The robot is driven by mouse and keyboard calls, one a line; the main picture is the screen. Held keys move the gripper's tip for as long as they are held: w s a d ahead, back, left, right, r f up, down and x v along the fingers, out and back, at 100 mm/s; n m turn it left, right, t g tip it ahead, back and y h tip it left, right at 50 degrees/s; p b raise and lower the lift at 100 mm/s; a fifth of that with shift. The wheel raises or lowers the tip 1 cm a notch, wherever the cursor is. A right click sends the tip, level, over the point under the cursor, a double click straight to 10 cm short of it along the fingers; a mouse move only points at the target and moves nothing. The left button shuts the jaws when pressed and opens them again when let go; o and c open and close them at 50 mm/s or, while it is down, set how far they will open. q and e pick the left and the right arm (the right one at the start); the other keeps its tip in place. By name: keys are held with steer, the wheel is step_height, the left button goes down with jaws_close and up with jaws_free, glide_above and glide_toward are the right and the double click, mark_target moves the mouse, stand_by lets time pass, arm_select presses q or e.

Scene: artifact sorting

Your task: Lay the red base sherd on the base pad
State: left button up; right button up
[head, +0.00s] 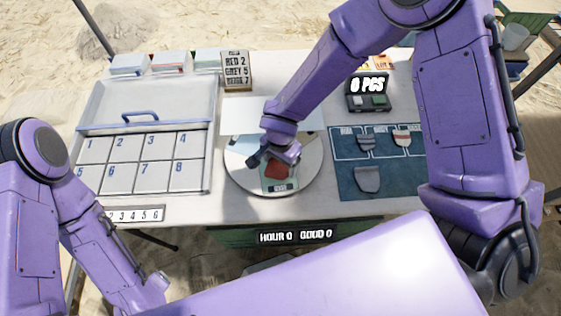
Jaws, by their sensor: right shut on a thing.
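The red base sherd (277,171) is in the jaws of my right gripper (274,160), which is shut on it. They are over the round white disc (237,177) in the middle of the table. A grey-green pad (291,184) with a small dark label lies on the disc, right under the sherd. The label is too small to read, and I cannot tell whether the sherd touches the pad. My left arm hangs low at the left, and its gripper does not show.
A numbered tray (145,160) with a blue handle fills the left. A blue mat (347,183) with several grey and banded sherds lies at the right. A counter box (367,101) reading "0 PCS" and a tally block (237,70) stand behind. My right arm crosses above the table.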

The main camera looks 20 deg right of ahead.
mark_target(280, 166)
steer(key=shift+w+f, duration=0.15)
steer(key=shift+f, duration=0.4)
steer(key=shift+f, duration=0.1)
steer(key=o, duration=1)
step_height(280, 166, up, 12)
steer(key=shift+r+p, duration=0.15)
steer(key=shift+p, duration=0.2)
